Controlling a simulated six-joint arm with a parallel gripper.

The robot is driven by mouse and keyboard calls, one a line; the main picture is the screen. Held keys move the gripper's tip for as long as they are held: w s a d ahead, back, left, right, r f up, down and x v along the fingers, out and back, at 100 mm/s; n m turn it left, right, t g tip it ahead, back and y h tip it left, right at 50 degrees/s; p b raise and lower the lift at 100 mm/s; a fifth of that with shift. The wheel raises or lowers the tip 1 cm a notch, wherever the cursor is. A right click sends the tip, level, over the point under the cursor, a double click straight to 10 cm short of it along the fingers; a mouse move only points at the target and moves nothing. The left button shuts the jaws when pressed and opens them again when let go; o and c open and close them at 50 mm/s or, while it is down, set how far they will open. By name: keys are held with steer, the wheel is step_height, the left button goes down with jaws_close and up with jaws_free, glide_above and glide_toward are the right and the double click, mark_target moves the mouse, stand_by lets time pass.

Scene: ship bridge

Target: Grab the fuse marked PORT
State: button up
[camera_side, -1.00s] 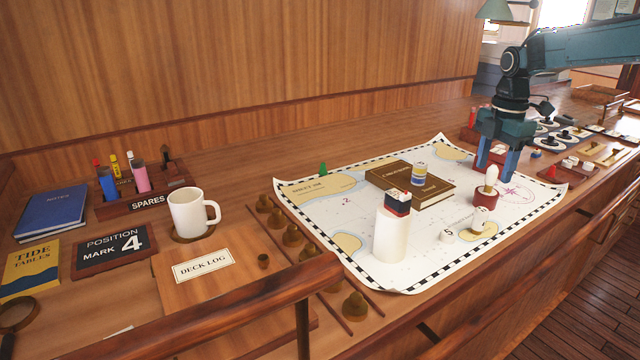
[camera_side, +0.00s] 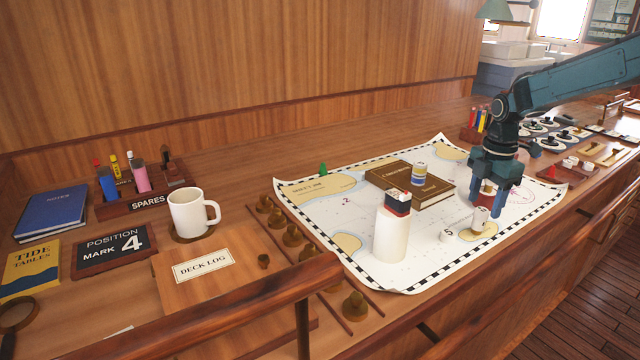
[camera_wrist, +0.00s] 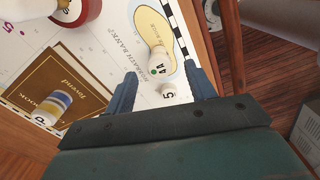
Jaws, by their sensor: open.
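No legible PORT mark shows. A white cylinder with blue and yellow bands (camera_side: 418,175) stands on the brown book (camera_side: 440,193); in the wrist view (camera_wrist: 52,106) its end bears a mark like a P. A piece with a black and red top (camera_side: 397,203) sits on a white cylinder (camera_side: 391,238). A white piece marked 4A (camera_wrist: 160,62) and a small piece marked 5 (camera_wrist: 168,92) stand on the chart. My gripper (camera_side: 488,190) is open above the chart, with nothing visibly held. In the wrist view the 4A piece shows between its fingers (camera_wrist: 160,72), apart from them.
A SPARES rack (camera_side: 150,203) with coloured tubes and a white mug (camera_side: 188,211) stand left. A wooden rail (camera_side: 220,312) crosses the front.

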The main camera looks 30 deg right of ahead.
mark_target(483, 210)
steer(key=shift+f, duration=0.1)
steer(key=shift+d+f, duration=0.15)
steer(key=shift+f, duration=2.35)
steer(key=shift+c, duration=0.2)
steer(key=c, duration=1)
